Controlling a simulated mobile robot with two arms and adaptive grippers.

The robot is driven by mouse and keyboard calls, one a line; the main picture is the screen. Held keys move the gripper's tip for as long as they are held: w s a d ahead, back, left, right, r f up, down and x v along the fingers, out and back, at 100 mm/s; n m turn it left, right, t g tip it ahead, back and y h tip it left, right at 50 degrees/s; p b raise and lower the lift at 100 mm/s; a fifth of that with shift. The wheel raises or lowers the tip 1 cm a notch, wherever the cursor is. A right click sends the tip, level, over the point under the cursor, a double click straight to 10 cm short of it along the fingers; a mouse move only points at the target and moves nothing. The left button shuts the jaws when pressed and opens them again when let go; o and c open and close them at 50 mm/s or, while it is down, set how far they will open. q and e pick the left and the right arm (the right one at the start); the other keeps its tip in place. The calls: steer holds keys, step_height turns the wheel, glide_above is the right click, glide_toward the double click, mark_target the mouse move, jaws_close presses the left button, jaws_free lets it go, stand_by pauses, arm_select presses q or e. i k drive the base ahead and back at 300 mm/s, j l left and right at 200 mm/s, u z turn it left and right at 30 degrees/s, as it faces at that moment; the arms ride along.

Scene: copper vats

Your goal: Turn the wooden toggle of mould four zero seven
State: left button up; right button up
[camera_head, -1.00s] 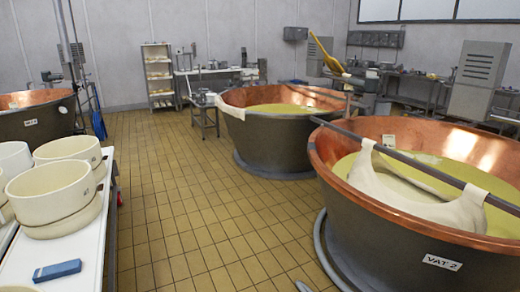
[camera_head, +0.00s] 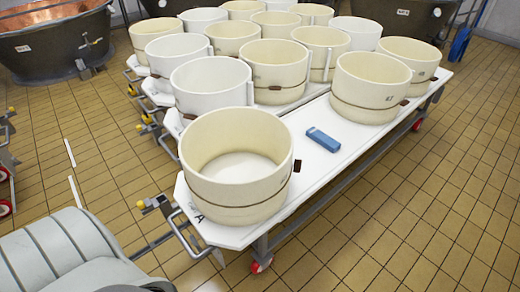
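Several round cream and white moulds stand on white tables in the head view. The nearest cream mould (camera_head: 237,165) is empty, with a brown band around it and a small brown toggle (camera_head: 297,166) at its right side. A cream mould (camera_head: 371,87) at the right also has a band and a brown toggle (camera_head: 405,102). Small marks on some moulds are too small to read, so I cannot tell which is four zero seven. Neither of my grippers is in view.
A blue block (camera_head: 323,140) lies on the front white table (camera_head: 330,175), which has red-wheeled castors and a metal handle (camera_head: 190,238) at its near-left corner. Copper vats (camera_head: 55,40) stand behind. A grey ribbed thing (camera_head: 55,255) fills the lower left. Tiled floor (camera_head: 430,200) is clear at right.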

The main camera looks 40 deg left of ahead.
mark_target(297, 165)
steer(key=i+l+u, duration=0.15)
steer(key=l+u, duration=0.2)
steer(key=i+l+u, duration=0.15)
steer(key=l+u, duration=0.25)
steer(key=i+l+u, duration=0.1)
steer(key=l+u, duration=0.6)
steer(key=i+l+u, duration=0.25)
steer(key=i+l, duration=0.2)
steer(key=i+l+u, duration=0.3)
steer(key=i+l, duration=0.25)
